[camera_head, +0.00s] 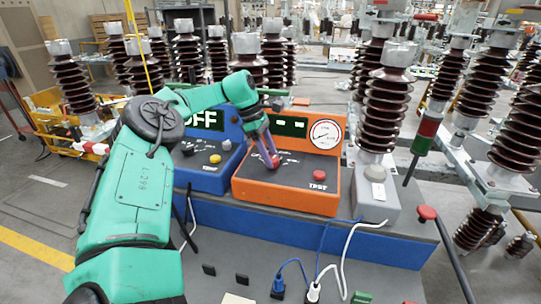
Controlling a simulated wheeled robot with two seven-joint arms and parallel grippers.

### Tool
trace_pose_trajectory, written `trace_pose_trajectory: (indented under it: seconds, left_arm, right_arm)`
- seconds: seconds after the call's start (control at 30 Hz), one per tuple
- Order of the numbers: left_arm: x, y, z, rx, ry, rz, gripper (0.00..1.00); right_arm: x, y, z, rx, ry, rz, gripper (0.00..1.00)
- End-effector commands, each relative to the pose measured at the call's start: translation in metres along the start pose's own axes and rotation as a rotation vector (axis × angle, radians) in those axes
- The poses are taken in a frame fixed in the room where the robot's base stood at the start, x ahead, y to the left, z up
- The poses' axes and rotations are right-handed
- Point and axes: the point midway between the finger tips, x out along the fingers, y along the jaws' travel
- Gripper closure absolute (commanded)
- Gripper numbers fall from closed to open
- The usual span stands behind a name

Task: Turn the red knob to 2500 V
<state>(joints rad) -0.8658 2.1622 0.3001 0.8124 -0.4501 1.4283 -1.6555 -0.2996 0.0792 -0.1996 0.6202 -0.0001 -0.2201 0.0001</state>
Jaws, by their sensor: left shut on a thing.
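The red knob (275,161) is on the dark sloped panel of the orange control box (288,199) in the middle of the head view. My left gripper (268,158) comes down from above and is shut on this knob. The fingers hide part of the knob, and its pointer and scale cannot be read. A round dial gauge (325,134) sits at the upper right of the orange box, next to a dark green display (287,126). The gauge needle is too small to read. My right gripper is not in view.
A blue control box (205,181) with several knobs and an OFF display stands left of the orange box. A second red button (320,175) is on the orange panel. A grey box (376,203) stands to the right. Tall brown insulators (388,100) stand behind.

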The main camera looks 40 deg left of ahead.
Motion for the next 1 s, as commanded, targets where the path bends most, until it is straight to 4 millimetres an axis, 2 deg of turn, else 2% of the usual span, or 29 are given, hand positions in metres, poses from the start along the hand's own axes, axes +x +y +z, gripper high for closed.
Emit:
trace_pose_trajectory:
  seconds: [0.1, 0.13, 0.2, 0.53, 0.67, 0.87, 0.97, 1.0]
  left_arm:
    - [-0.002, 0.001, 0.001, -0.001, -0.002, 0.007, 1.00]
    - [-0.002, 0.001, 0.001, -0.001, -0.002, 0.007, 0.41]
    - [-0.002, 0.001, 0.001, -0.001, -0.002, 0.007, 0.19]
    - [-0.002, 0.001, 0.000, -0.001, 0.000, 0.004, 0.19]
    - [-0.014, 0.001, 0.000, -0.001, 0.001, 0.006, 0.19]
    - [-0.065, 0.001, 0.000, -0.002, 0.002, 0.009, 0.19]
    - [-0.097, 0.001, 0.002, -0.002, 0.003, 0.009, 0.19]
    - [-0.112, 0.001, 0.002, -0.006, 0.004, 0.006, 0.19]
  right_arm:
    - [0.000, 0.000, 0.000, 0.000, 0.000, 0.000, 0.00]
    - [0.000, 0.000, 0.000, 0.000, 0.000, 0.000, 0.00]
    - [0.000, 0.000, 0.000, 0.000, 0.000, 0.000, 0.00]
    - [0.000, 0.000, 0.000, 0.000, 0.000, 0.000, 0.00]
    - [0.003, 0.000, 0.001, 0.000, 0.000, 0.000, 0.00]
    - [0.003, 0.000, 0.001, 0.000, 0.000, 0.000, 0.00]
    - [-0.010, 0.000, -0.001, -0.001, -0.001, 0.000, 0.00]
    - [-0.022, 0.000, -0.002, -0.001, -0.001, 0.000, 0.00]
